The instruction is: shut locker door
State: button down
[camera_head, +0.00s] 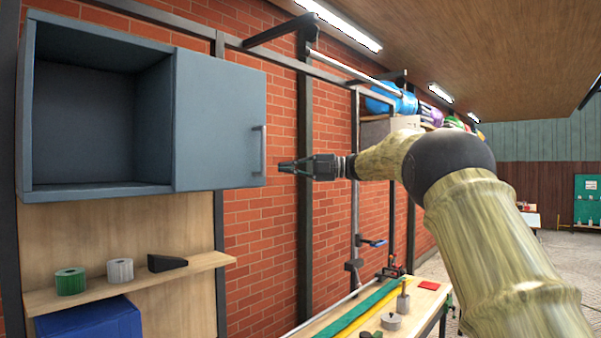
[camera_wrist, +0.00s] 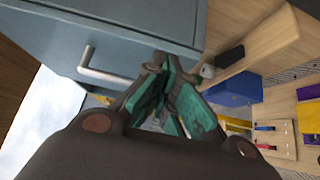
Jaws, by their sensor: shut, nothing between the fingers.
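The grey-blue locker (camera_head: 95,110) hangs on the brick wall at the left of the head view, its inside open to view and looking empty. Its door (camera_head: 219,120) stands open at the right side of the box, with a grey bar handle (camera_head: 263,150) near its right edge. My gripper (camera_head: 283,167) is shut and empty, just right of the handle in the head view. In the wrist view, the door (camera_wrist: 130,25) and handle (camera_wrist: 103,68) lie up and left of my gripper's fingertips (camera_wrist: 172,70). I cannot tell whether they touch the door.
A wooden shelf (camera_head: 130,283) below the locker holds a green roll (camera_head: 70,281), a grey roll (camera_head: 120,271) and a black wedge (camera_head: 166,262). A dark post (camera_head: 305,150) stands behind my gripper. A workbench (camera_head: 425,300) with tools is at lower right.

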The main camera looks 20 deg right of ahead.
jog(key=w+d+p, duration=0.3)
jog(key=w+d, duration=0.2)
jog(key=w, duration=0.3)
jog(key=shift+d, duration=0.35)
dwell(0.4)
jog(key=shift+f, duration=0.25)
